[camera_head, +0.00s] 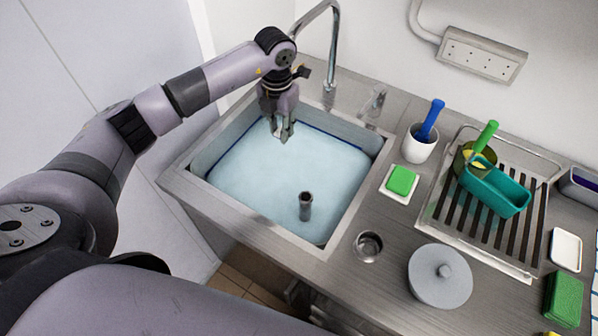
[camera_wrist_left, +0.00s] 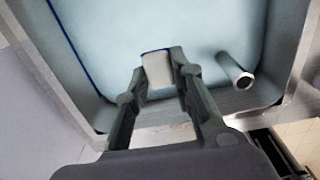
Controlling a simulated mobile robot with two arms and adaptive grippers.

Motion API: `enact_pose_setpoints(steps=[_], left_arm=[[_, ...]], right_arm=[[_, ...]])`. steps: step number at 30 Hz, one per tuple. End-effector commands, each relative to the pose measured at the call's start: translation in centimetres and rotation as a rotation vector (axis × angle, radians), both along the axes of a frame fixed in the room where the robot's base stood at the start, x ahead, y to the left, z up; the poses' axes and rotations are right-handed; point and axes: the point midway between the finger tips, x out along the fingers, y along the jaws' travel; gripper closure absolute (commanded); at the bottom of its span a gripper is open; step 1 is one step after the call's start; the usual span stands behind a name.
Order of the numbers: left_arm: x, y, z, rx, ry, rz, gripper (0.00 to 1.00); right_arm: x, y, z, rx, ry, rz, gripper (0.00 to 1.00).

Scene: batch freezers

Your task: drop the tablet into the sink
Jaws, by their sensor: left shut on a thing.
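The tablet (camera_wrist_left: 157,70) is a small pale block with a dark blue edge at its far side. It sits between the fingers of my left gripper (camera_wrist_left: 160,75), which is shut on it. In the head view my left gripper (camera_head: 283,136) points down over the back part of the sink (camera_head: 340,231); the tablet is mostly hidden by the fingers there. The sink is a steel basin filled with pale blue water, with a dark blue line along the waterline. The tablet appears above the water. My right gripper is not in view.
An overflow pipe (camera_head: 306,207) stands up in the sink's front part. A curved tap (camera_head: 334,40) rises behind it. On the counter to the right are a white cup (camera_head: 419,147), a green sponge (camera_head: 402,180), a round lid (camera_head: 440,278) and a drying rack (camera_head: 440,213).

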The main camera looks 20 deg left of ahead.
Motion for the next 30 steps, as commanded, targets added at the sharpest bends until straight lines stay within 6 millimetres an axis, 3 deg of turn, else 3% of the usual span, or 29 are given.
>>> enact_pose_setpoints(steps=[1, 6, 16, 17, 26, 30], left_arm=[[0.0, 0.0, -1.1, -0.001, 0.001, 0.000, 0.96], [0.0, 0.0, -2.7, -0.001, 0.001, -0.002, 0.96], [0.0, 0.0, -2.9, -0.001, 0.000, -0.002, 0.96], [0.0, 0.0, -2.9, -0.001, 0.000, -0.002, 0.75], [0.0, 0.0, -2.9, -0.001, 0.000, -0.002, 0.55], [0.0, 0.0, -2.9, -0.001, 0.000, -0.002, 0.54]], right_arm=[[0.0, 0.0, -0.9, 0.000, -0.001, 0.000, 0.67], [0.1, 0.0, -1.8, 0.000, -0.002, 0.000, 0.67], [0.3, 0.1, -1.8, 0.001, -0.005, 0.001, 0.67], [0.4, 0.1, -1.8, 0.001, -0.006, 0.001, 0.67], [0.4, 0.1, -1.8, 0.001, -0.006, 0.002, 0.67], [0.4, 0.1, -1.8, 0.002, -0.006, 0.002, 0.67]])
